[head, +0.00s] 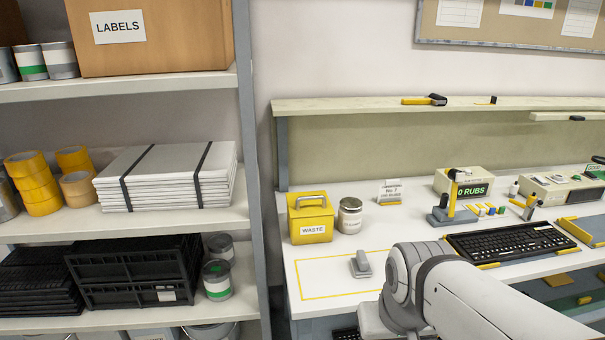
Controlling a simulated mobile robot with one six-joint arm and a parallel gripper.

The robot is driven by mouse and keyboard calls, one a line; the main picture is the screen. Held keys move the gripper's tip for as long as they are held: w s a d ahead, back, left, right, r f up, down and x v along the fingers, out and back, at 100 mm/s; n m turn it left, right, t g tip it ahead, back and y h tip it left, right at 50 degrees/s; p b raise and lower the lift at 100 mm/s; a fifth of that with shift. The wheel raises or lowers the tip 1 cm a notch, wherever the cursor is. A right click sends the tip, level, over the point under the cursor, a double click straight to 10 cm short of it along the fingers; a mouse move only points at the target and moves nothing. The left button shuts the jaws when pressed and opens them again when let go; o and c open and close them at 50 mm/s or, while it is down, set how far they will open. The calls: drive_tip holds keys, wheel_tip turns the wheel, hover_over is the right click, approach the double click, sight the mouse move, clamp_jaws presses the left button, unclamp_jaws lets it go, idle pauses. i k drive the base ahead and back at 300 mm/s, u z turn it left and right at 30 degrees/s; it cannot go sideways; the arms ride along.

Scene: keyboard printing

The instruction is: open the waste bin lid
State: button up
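The yellow waste bin (311,219) stands on the white workbench at its left end, with a "WASTE" label on its front. Its yellow lid (309,208) appears shut, with a handle on top. My arm comes in from the lower right, in front of the bench and to the right of the bin. My gripper is not visible; only arm links show.
A labelled metal tin (350,215) stands close to the bin's right side. A small grey object (361,264) lies inside a yellow outlined area in front. A black keyboard (510,242) is further right. A shelving post (250,150) rises left of the bench.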

sight(308, 203)
drive_tip(key=u, duration=0.1)
drive_tip(key=i, duration=0.95)
drive_tip(key=u, duration=0.15)
